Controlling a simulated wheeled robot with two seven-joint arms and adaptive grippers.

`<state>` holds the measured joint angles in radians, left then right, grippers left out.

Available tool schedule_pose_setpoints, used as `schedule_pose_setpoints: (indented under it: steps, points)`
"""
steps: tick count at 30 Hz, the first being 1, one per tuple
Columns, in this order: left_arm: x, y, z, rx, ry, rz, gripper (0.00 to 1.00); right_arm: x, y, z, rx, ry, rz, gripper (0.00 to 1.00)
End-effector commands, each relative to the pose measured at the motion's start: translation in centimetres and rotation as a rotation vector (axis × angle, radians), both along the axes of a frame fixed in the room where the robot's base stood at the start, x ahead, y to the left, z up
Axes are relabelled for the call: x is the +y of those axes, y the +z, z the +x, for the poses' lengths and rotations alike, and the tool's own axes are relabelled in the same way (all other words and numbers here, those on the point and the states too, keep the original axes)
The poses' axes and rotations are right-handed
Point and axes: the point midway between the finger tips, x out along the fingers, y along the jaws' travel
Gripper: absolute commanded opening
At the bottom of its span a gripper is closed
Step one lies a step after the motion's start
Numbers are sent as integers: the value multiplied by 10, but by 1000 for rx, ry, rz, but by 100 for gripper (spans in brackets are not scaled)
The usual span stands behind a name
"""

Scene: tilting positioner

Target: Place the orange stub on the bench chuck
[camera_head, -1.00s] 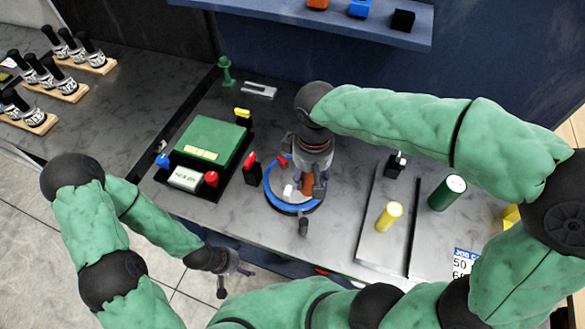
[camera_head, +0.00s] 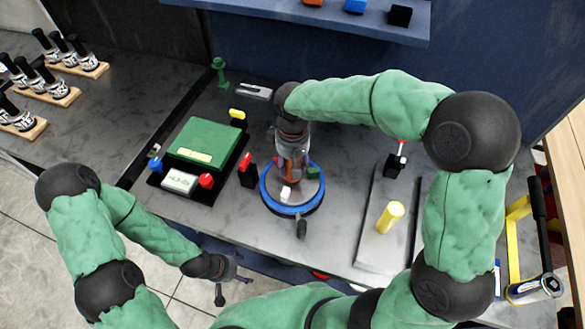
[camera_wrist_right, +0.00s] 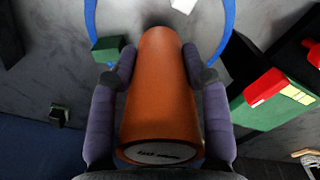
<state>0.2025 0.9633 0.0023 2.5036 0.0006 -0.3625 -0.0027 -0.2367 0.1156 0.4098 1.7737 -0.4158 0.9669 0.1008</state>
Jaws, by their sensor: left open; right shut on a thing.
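The orange stub (camera_wrist_right: 160,95) stands between the fingers of my right gripper (camera_wrist_right: 160,62), which is shut on it. In the head view the right gripper (camera_head: 291,160) reaches down over the bench chuck, hiding most of the stub (camera_head: 291,174). The chuck (camera_head: 268,203) is a round grey plate with a blue ring. A white jaw (camera_head: 286,192) and a green jaw (camera_head: 313,172) show on it. The stub is above or at the chuck's middle; I cannot tell if it touches. My left gripper (camera_head: 236,279) is open and empty in front of the bench edge.
A green-topped box (camera_head: 207,140) with coloured blocks stands left of the chuck. A red-topped black block (camera_head: 247,170) is close to its ring. A grey tray with a yellow cylinder (camera_head: 390,217) is on the right. A shelf (camera_head: 285,12) runs behind.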

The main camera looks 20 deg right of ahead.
Motion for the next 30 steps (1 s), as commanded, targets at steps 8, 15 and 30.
schedule_pose_setpoints:
  steps: [8,15,30]
  points:
    - [0,-8,0,0,0,0,84,0,-18,0,-2,0,1,0]
    - [0,-9,0,0,0,0,84,0,-21,0,-1,0,0,0]
    - [0,-8,0,0,0,0,84,0,-20,-1,2,0,-1,71]
